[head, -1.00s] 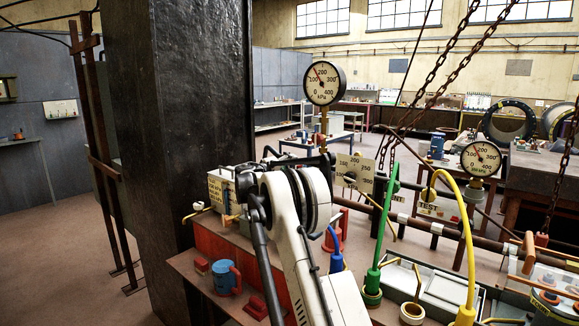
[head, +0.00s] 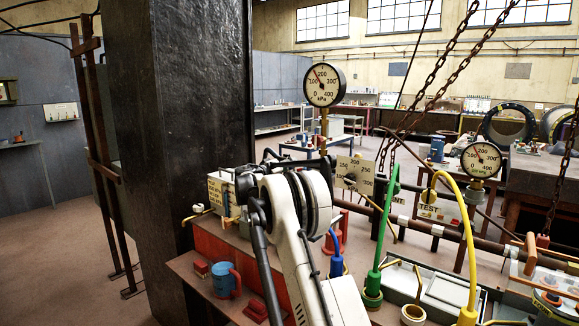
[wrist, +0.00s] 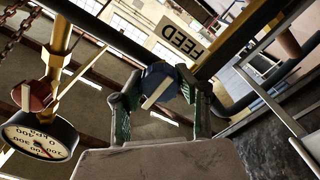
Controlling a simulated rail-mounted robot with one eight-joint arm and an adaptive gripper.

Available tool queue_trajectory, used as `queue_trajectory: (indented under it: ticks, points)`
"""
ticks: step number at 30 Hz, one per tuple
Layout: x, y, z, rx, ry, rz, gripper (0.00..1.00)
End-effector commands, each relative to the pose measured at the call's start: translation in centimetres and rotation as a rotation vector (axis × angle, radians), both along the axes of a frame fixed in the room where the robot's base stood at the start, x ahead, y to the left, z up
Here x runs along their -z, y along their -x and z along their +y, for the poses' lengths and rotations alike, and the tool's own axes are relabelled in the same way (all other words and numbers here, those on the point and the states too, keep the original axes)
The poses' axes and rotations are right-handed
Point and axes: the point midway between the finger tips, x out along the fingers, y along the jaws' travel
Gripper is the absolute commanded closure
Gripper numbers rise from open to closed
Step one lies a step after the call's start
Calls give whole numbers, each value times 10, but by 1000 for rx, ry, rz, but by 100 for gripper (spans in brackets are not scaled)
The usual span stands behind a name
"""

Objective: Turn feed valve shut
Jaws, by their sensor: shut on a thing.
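In the wrist view, the feed valve is a dark blue round knob (wrist: 157,78) with a cream bar across its face. The bar lies at a slant. A cream FEED label (wrist: 180,43) is beside it, upside down in the picture. My gripper (wrist: 160,86) has its green-padded fingers on either side of the knob and is shut on it. In the head view, my white arm hides the fingers and the knob.
A gauge (head: 323,84) stands on a brass stem behind my arm; a gauge also shows in the wrist view (wrist: 40,135). Green (head: 388,230) and yellow (head: 469,240) hoses rise at the right. A black column (head: 185,130) stands left. Chains hang at the right.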

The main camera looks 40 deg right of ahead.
Motion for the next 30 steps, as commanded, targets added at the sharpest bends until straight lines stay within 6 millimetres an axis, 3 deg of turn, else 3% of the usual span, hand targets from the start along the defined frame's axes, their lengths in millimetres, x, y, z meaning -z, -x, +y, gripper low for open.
queue_trajectory:
  ticks: [2, 3, 8, 16, 20, 30]
  points:
    - [0, 0, 0, 0, 0, -1, 95]
    - [0, 0, 0, 0, 0, -1, 67]
    - [0, 0, 0, 0, 0, 0, 47]
    - [0, 0, 1, 0, 0, 0, 47]
    - [0, 2, 11, -1, 0, 0, 47]
    - [0, 13, 74, -3, 0, 0, 47]
